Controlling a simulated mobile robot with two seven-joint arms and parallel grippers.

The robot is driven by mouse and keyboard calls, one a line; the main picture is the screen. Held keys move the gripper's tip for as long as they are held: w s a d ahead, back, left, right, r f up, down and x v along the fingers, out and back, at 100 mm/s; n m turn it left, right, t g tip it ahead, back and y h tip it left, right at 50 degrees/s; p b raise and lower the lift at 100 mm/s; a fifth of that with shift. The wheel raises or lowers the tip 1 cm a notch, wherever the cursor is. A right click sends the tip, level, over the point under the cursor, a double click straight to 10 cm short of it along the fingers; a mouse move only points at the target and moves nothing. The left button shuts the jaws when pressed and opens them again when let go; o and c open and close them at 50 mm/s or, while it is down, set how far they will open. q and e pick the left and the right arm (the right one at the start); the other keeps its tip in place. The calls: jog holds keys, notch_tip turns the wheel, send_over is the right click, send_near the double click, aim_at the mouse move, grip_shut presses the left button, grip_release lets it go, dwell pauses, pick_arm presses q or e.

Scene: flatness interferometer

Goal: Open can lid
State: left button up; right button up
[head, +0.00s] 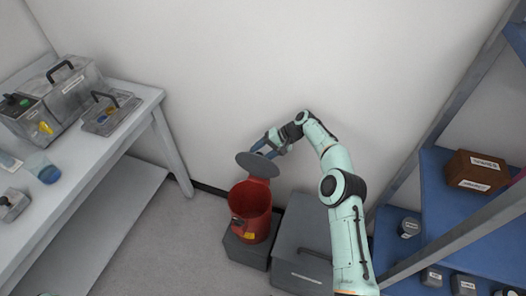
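The red can (251,219) stands upright on a dark grey block on the floor, and its mouth is open to view. Its round grey lid (257,164) is raised above the can's back rim and tilted up, with a red part of the can just below it. My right gripper (268,145) is at the lid's upper right edge, beside or touching it. Its fingertips are partly hidden by the lid, so I cannot tell whether they hold it.
A grey box with a handle (303,236) is right of the can, near my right arm. A white table (146,100) with metal boxes stands left. A blue shelf (440,215) with a brown box (474,171) stands right. Floor left of the can is clear.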

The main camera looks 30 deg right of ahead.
jog(key=shift+d, duration=0.1)
jog(key=v, duration=0.7)
jog(key=shift+r+p, duration=0.25)
jog(key=shift+p, duration=0.1)
jog(key=shift+s+f, duration=0.1)
jog(key=shift+s, duration=0.05)
